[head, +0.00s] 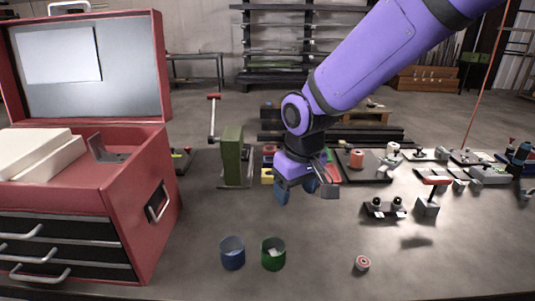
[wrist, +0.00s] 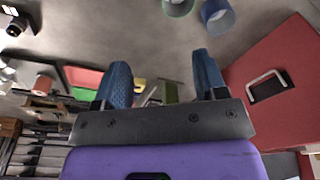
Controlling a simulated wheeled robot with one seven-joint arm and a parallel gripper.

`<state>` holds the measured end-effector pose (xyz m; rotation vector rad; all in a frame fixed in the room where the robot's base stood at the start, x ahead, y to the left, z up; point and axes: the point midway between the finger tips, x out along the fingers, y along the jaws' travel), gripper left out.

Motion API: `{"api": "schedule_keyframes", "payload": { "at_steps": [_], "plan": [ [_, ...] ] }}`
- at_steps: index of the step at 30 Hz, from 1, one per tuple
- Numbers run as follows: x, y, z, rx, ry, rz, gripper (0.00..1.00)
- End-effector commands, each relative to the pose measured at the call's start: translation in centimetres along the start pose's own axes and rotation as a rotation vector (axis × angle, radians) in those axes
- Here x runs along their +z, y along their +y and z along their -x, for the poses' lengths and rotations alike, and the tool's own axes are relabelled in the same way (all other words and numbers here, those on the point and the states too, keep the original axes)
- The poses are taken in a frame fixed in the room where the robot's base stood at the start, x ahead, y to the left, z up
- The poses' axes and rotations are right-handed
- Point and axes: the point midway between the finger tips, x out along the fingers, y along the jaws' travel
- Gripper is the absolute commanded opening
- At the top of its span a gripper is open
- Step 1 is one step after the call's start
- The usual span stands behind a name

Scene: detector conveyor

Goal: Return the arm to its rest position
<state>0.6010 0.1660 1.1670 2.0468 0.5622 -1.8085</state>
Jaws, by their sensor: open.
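My purple arm reaches in from the upper right in the head view. My gripper (head: 300,195) hangs above the middle of the grey workbench (head: 320,235), apart from the things on it. In the wrist view my gripper (wrist: 162,75) shows two blue textured fingers spread wide, with nothing between them. Behind the gripper, parts of a yellow block (head: 267,175) and a red piece are partly hidden.
A red toolbox (head: 150,170) with its lid up stands at the left. A blue cup (head: 232,253) and a green cup (head: 273,254) stand near the front edge, with a small round red-and-white part (head: 362,263) to their right. A green device with a crank (head: 234,155) stands behind. Trays of parts fill the right.

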Motion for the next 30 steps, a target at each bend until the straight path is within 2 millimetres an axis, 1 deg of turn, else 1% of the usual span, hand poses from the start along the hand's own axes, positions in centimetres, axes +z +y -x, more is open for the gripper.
{"api": "schedule_keyframes", "payload": {
  "at_steps": [5,9,11,15,21,24,27,30],
  "plan": [
    [1.7,2.6,3.3,0.012,0.041,-0.059,0.65],
    [4.4,5.4,6.8,0.028,0.086,-0.13,0.65],
    [5.7,6.5,8.2,0.035,0.105,-0.16,0.65],
    [9.0,8.5,11.1,0.054,0.149,-0.229,0.65],
    [14.1,10.6,14.4,0.084,0.211,-0.328,0.65],
    [16.8,11.1,15.7,0.1,0.242,-0.377,0.65],
    [19.4,11.5,16.8,0.116,0.271,-0.424,0.65],
    [21.6,11.5,17.5,0.132,0.298,-0.463,0.65]
  ]
}}
